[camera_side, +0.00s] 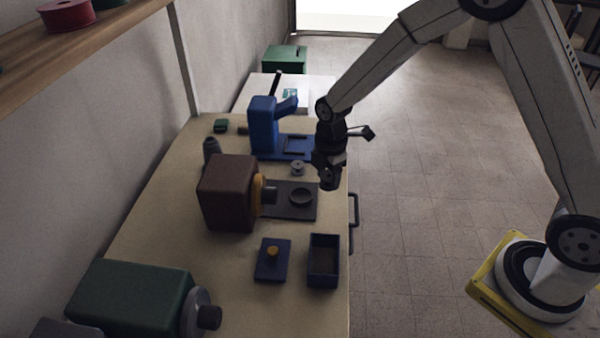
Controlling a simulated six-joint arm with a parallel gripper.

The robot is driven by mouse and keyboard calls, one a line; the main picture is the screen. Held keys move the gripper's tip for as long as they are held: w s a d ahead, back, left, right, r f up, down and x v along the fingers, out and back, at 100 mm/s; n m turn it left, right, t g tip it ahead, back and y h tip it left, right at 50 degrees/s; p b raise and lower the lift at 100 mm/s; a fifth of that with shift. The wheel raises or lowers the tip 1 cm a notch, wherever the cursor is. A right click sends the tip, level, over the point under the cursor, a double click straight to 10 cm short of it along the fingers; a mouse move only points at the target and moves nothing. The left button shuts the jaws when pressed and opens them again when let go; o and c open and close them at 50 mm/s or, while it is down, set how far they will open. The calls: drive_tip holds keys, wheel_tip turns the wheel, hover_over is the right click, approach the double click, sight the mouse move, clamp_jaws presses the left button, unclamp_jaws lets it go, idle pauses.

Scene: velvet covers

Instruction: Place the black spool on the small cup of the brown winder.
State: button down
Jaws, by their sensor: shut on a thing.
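The brown winder (227,193) stands on the table, with a yellow-orange disc and a dark shaft on its right face. Its flat base plate (283,211) reaches to the right and carries a small dark round cup (301,197). My gripper (329,168) points down near the table's right edge, above and to the right of the cup in the picture. It is shut on a small dark round thing, which looks like the black spool (330,179). The fingers partly hide the spool, and it appears apart from the cup.
A blue machine (263,127) stands behind the winder, with a small grey spool (297,168) in front of it. A green machine (131,294) stands front left.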

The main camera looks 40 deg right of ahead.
drive_tip(key=w+f, duration=0.2)
drive_tip(key=w, duration=0.2)
hover_over(301, 197)
drive_tip(key=shift+s+f, duration=0.2)
drive_tip(key=shift+f, duration=2.35)
drive_tip(key=shift+f, duration=0.1)
drive_tip(key=shift+w+f, duration=0.25)
drive_tip(key=shift+f, duration=1.5)
drive_tip(key=shift+s+f, duration=0.1)
drive_tip(key=shift+f, duration=0.3)
